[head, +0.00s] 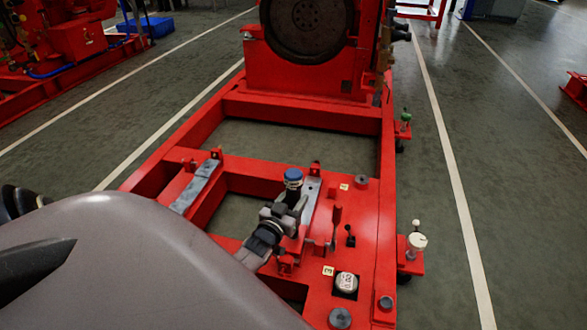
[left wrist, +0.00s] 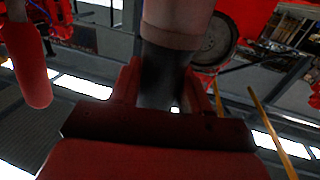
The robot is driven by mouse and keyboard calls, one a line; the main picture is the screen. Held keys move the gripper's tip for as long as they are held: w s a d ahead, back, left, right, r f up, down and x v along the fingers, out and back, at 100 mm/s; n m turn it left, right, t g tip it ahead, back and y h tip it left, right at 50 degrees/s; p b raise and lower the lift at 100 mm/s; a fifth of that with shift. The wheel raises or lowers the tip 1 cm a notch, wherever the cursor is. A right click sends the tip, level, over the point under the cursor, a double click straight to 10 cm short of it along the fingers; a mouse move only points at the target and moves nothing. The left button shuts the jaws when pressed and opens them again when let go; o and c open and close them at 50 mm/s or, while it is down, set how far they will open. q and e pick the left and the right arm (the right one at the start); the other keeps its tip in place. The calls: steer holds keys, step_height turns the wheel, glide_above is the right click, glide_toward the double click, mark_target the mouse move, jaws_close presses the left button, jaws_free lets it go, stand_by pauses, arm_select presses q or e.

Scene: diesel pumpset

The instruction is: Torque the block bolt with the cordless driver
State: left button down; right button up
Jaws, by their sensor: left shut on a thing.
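A blue-topped dark tool (head: 293,178), apparently the cordless driver, stands roughly upright over the red base frame (head: 210,119), close to a grey metal strip (head: 312,188). My left gripper (head: 284,212) is shut on it. In the left wrist view, the held dark body (left wrist: 163,75) fills the gap between the red fingers, with a paler section above it. I cannot tell whether the driver's lower end touches a bolt. The block bolt cannot be made out for certain. My right gripper is not in view.
My left arm covers the lower left. A round gauge (head: 346,282), a small lever (head: 350,236) and dark round pads (head: 340,318) sit on the red deck. A large dark flywheel (head: 306,28) stands behind. Open floor (head: 520,190) lies to the right.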

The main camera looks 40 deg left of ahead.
mark_target(290, 191)
arm_select(q)
steer(key=shift+f, duration=0.35)
stand_by(0.9)
steer(key=shift+r+p, duration=2.5)
steer(key=shift+r, duration=0.35)
